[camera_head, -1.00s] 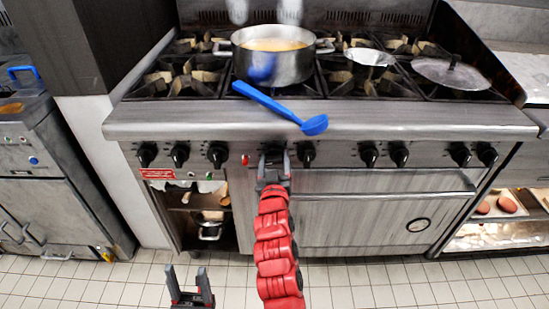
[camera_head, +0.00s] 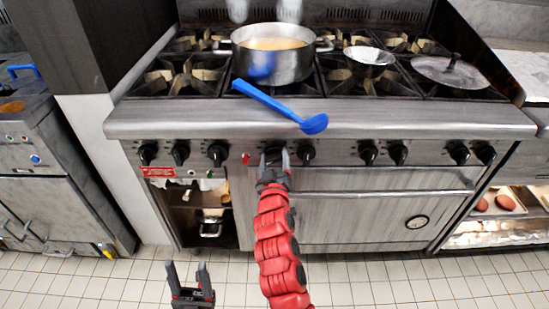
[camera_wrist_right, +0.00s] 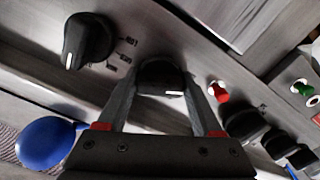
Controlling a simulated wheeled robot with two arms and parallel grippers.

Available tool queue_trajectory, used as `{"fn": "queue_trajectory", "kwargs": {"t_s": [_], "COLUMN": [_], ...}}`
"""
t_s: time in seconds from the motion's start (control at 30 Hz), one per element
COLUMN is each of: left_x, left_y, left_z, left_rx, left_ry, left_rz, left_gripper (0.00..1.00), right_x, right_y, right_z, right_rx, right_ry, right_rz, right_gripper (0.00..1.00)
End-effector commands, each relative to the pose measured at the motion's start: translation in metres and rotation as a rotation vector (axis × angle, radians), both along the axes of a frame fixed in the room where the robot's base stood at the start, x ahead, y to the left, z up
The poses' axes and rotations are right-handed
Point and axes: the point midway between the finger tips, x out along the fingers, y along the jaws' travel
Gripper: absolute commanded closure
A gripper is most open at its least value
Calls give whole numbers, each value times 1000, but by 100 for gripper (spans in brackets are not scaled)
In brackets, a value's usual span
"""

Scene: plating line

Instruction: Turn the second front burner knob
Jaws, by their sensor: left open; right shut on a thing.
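A row of black burner knobs runs along the stove's front panel. My right gripper (camera_head: 273,163) is shut on the knob (camera_head: 273,152) just right of the small red light. In the right wrist view this knob (camera_wrist_right: 162,78) sits between the two fingers, its white mark near the lower edge. Another knob (camera_head: 305,153) is close to its right and shows free in the wrist view (camera_wrist_right: 87,40). Several more knobs are left and right along the panel. My left gripper (camera_head: 187,284) is open and empty, low in front of the stove above the tiled floor.
A blue ladle (camera_head: 270,102) lies across the stove's front edge, above the gripped knob. A large steel pot (camera_head: 272,65), a small pan (camera_head: 369,56) and a lid (camera_head: 450,72) are on the stove top. The oven door handle (camera_head: 385,193) runs below the knobs.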

Motion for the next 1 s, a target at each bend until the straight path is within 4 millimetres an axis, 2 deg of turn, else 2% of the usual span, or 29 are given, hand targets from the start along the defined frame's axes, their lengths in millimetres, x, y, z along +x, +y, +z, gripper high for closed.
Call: {"fn": "queue_trajectory", "kwargs": {"t_s": [0.03,0.13,0.17,0.43,0.57,0.67,0.77,1.0], "left_x": [0,0,0,0,0,0,0,0], "left_y": [0,0,0,0,0,0,0,0], "left_z": [0,0,0,0,1,1,1,-1], "left_rx": [0,0,0,0,0,0,0,0], "left_ry": [0,0,0,0,0,0,0,0], "left_rz": [0,0,0,0,0,0,0,0], "left_gripper": [42,42,42,42,42,42,42,42], "right_x": [0,0,0,-1,-8,-24,-48,-113], "right_y": [0,0,0,0,1,1,2,2], "right_z": [-1,-1,-1,0,0,-1,-1,-3], "right_rx": [-2,-1,-1,0,0,-1,-1,0], "right_ry": [2,2,1,0,0,1,-1,2], "right_rz": [0,0,0,0,1,3,6,7], "right_gripper": [28,10,6,6,6,6,6,6]}}
